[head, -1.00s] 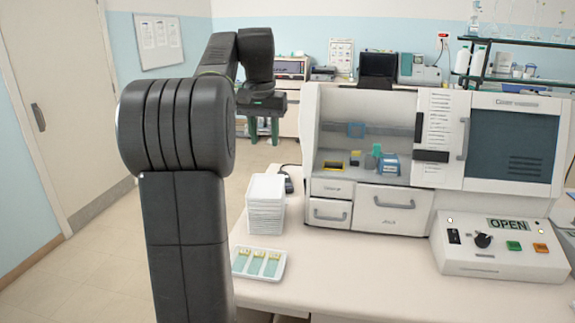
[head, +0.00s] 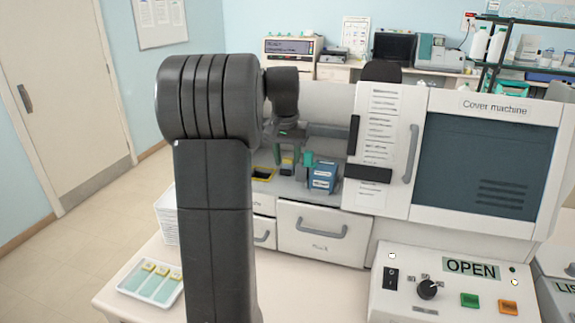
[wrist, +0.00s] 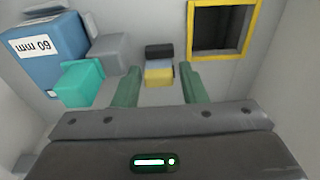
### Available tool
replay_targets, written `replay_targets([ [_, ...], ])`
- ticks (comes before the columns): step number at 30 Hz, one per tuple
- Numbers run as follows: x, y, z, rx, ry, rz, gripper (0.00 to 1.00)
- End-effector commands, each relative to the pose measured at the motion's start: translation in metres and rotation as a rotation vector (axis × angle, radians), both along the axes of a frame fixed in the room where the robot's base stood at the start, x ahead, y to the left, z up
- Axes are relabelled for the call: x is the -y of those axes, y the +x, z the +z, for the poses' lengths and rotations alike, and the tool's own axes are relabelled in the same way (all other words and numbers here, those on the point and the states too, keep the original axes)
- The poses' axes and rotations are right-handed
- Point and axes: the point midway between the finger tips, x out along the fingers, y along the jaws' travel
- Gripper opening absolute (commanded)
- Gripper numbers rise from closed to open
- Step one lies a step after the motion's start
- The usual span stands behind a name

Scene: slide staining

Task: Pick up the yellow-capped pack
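The yellow-capped pack (wrist: 159,76) is a small block with a yellow face, a blue-grey middle and a dark far end. In the wrist view it lies ahead, between the lines of my gripper's two green fingers (wrist: 160,70). The fingers are apart, with a visible gap on each side of the pack. In the head view the pack's yellow part (head: 287,161) shows small under my gripper, inside the machine's bay. My arm hides part of the bay there, and whether the fingertips reach beside the pack is unclear.
A teal block (wrist: 82,82) and a blue box marked 60 mm (wrist: 45,55) stand left of the pack in the wrist view, near a grey block (wrist: 110,52). A yellow-framed opening (wrist: 222,58) is at right. Bay walls are close. A white slide tray (head: 150,284) lies on the bench.

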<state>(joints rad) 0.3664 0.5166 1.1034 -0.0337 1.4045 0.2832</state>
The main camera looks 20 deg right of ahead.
Motion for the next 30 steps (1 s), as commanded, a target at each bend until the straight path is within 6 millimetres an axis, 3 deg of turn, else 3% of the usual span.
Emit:
replay_targets([
  [5, 0.000, 0.000, -0.001, 0.000, 0.000, -0.001, 0.38],
  [11, 0.000, 0.000, -0.001, -0.001, 0.001, 0.000, 0.05],
  [20, 0.000, 0.000, 0.003, 0.001, -0.001, 0.000, 0.05],
  [23, 0.001, 0.001, 0.015, 0.003, -0.001, 0.000, 0.05],
  [30, 0.001, 0.001, 0.064, 0.003, -0.001, 0.000, 0.05],
])
